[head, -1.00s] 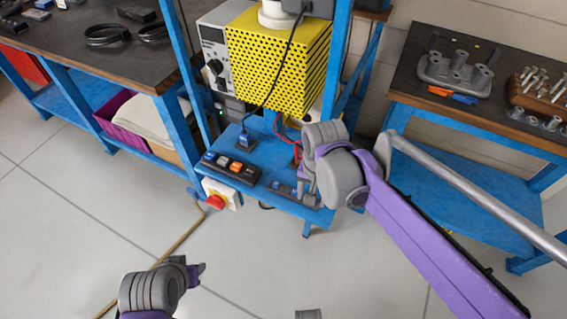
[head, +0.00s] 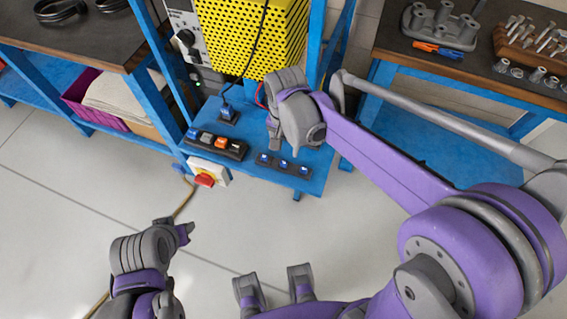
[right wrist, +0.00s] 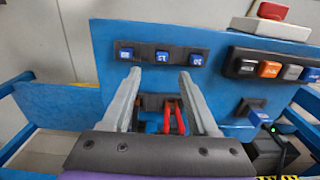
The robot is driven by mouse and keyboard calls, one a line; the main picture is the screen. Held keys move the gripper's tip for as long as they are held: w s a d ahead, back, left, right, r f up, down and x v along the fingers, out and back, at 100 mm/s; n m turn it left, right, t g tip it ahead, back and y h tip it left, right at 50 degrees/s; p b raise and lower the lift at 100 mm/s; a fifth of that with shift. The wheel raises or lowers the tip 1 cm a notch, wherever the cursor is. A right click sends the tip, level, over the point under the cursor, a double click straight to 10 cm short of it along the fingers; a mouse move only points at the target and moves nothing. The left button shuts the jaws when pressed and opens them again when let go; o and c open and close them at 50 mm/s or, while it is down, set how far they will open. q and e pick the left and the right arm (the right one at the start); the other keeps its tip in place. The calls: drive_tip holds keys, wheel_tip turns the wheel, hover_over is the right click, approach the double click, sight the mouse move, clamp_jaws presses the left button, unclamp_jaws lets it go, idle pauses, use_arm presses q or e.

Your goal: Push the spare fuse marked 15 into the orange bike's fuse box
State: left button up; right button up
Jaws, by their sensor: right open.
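Three blue fuses stand in a dark strip (head: 285,165) at the front of the blue bench shelf. In the right wrist view the strip (right wrist: 162,57) lies just beyond the fingertips, and its middle fuse (right wrist: 161,57) appears to read 15. My right gripper (head: 272,137) hangs over the shelf behind the strip. In the right wrist view its fingers (right wrist: 160,76) are wide apart with nothing between the tips. A dark block (right wrist: 152,101) with red and blue leads shows lower between them; I cannot tell what it is. My left gripper (head: 184,234) is low at left, away from the bench. No orange bike is visible.
A switch panel (head: 217,144) and a blue plug (head: 228,113) sit left of the strip. A yellow perforated box (head: 250,38) rises behind. A tool table (head: 470,75) stands right. The floor in front is clear.

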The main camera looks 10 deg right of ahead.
sight(284, 161)
drive_tip(key=shift+f, duration=0.95)
wheel_tip(284, 161, down, 5)
drive_tip(key=shift+w+a+f, duration=0.1)
drive_tip(key=shift+w, duration=0.05)
clamp_jaws()
